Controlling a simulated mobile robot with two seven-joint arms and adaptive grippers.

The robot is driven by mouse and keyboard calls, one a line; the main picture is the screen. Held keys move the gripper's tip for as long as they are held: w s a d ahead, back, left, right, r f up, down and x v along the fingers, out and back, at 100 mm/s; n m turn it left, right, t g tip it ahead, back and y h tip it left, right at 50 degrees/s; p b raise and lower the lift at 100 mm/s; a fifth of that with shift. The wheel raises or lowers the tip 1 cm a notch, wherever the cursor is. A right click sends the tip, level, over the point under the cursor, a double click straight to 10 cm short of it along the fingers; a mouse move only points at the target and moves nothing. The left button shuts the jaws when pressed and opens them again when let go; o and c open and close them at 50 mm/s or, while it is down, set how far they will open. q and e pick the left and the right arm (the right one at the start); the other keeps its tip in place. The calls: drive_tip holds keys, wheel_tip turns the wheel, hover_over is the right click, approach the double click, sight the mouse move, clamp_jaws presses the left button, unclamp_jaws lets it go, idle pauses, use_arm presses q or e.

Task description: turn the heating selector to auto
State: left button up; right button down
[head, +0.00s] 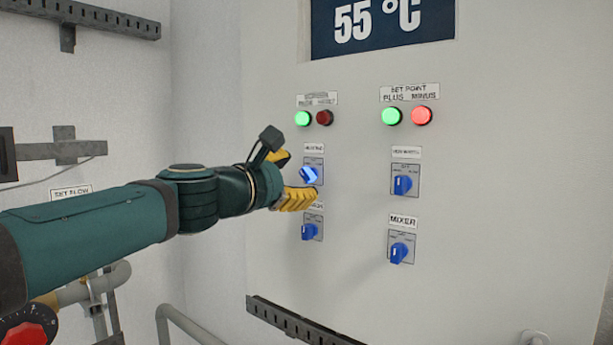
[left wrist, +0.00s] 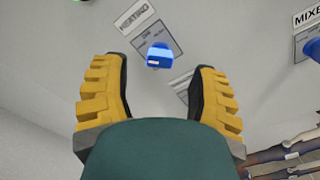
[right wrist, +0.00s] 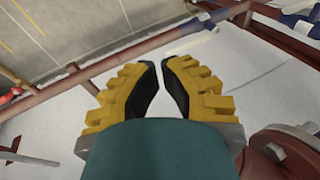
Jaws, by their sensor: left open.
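The heating selector (head: 309,175) is a blue knob on a small grey plate under a "HEATING" label, in the left column of the light panel. It looks lighter blue than the other knobs and sits tilted. My left gripper (head: 293,177) is open at the panel, its yellow fingers close around the knob's left side in the head view. In the left wrist view the selector (left wrist: 159,56) lies between and beyond the two open fingertips (left wrist: 160,65), with no visible contact. My right gripper (right wrist: 162,65) shows only in its wrist view, its fingertips apart with nothing between them.
Below is another blue selector (head: 309,231), its label partly hidden by my finger. To the right are a selector (head: 402,184) and the mixer selector (head: 399,252). A dark rail (head: 300,325) runs below. Pipes (right wrist: 90,75) surround the right gripper.

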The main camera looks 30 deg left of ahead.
sight(304, 176)
use_arm(q)
drive_tip(key=shift+w+d, duration=0.15)
drive_tip(key=shift+w, duration=1.95)
clamp_jaws()
